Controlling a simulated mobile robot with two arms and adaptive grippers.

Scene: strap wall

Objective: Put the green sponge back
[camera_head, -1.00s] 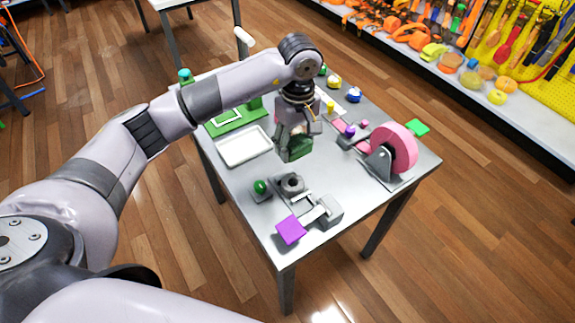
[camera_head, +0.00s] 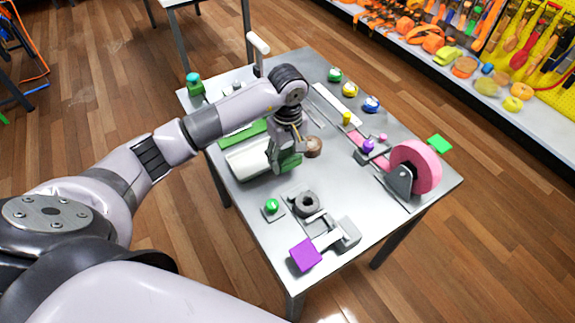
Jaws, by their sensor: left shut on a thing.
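My left gripper (camera_head: 279,161) is shut on the green sponge (camera_head: 292,161), at the right side of the white tray (camera_head: 246,164). The gripper's fingers hide part of the sponge. I cannot tell whether the sponge touches the tray or the table, or hangs just above them. My arm and gripper cover part of the tray. My right gripper is not in view.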

